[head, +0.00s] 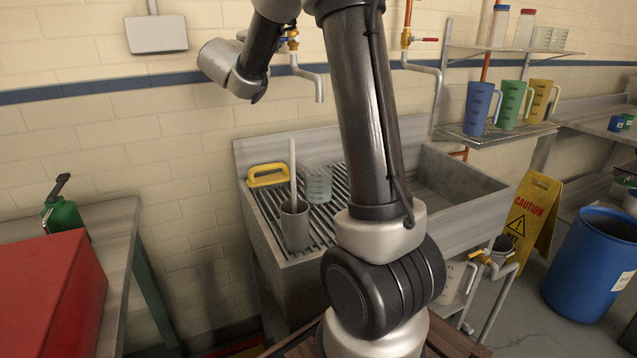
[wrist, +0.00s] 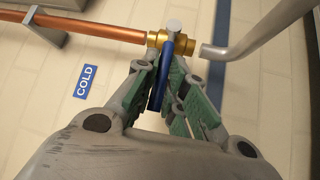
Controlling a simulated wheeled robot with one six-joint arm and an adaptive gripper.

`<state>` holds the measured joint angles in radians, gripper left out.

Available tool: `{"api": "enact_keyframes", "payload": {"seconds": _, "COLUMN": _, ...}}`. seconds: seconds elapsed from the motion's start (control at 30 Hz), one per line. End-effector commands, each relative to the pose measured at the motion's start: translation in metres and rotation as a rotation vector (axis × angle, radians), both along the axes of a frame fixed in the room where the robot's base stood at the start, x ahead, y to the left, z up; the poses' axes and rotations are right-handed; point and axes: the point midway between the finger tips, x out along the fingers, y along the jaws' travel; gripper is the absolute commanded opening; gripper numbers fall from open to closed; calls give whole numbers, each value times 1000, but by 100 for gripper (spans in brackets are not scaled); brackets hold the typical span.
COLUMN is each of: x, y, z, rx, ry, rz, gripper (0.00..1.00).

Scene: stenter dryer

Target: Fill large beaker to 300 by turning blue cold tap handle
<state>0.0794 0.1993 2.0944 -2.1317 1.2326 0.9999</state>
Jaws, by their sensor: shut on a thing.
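In the wrist view, my gripper (wrist: 164,92) has its green-padded fingers around the blue cold tap handle (wrist: 166,68) and is shut on it. The handle stands roughly crosswise to the copper pipe, below the brass valve (wrist: 156,39). A blue COLD sign (wrist: 87,80) is on the wall beside it. No stream shows. A clear graduated beaker (head: 318,186) stands upright on the sink's ribbed drainboard, roughly below the spout. Its water level is too small to tell.
A grey cup with a white rod (head: 295,224) stands in front of the beaker, and a yellow-handled item (head: 268,175) lies behind left. The sink basin (head: 455,182) is right. A red-handled tap (head: 425,40) and shelved jugs (head: 478,107) stand further right.

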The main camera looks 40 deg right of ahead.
Motion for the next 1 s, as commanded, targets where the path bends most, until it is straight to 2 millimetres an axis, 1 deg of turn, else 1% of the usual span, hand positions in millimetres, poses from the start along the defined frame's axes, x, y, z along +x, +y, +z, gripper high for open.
{"api": "enact_keyframes", "payload": {"seconds": 0.03, "x": -1, "y": -1, "z": -3, "rx": -2, "ry": 8, "rz": -2, "gripper": 0}}
{"api": "enact_keyframes", "payload": {"seconds": 0.13, "x": 0, "y": -1, "z": -3, "rx": -1, "ry": 9, "rz": -2, "gripper": 0}}
{"api": "enact_keyframes", "payload": {"seconds": 0.17, "x": 0, "y": -1, "z": -4, "rx": 0, "ry": 9, "rz": -2, "gripper": 16}}
{"api": "enact_keyframes", "payload": {"seconds": 0.2, "x": 0, "y": -1, "z": -4, "rx": 0, "ry": 9, "rz": -2, "gripper": 24}}
{"api": "enact_keyframes", "payload": {"seconds": 0.27, "x": 0, "y": 0, "z": -3, "rx": 1, "ry": 9, "rz": -1, "gripper": 34}}
{"api": "enact_keyframes", "payload": {"seconds": 0.53, "x": 0, "y": 0, "z": -2, "rx": 1, "ry": 6, "rz": 0, "gripper": 34}}
{"api": "enact_keyframes", "payload": {"seconds": 0.63, "x": -2, "y": 4, "z": -2, "rx": 1, "ry": 6, "rz": 1, "gripper": 34}}
{"api": "enact_keyframes", "payload": {"seconds": 1.0, "x": -27, "y": 45, "z": -10, "rx": 2, "ry": 6, "rz": 3, "gripper": 34}}
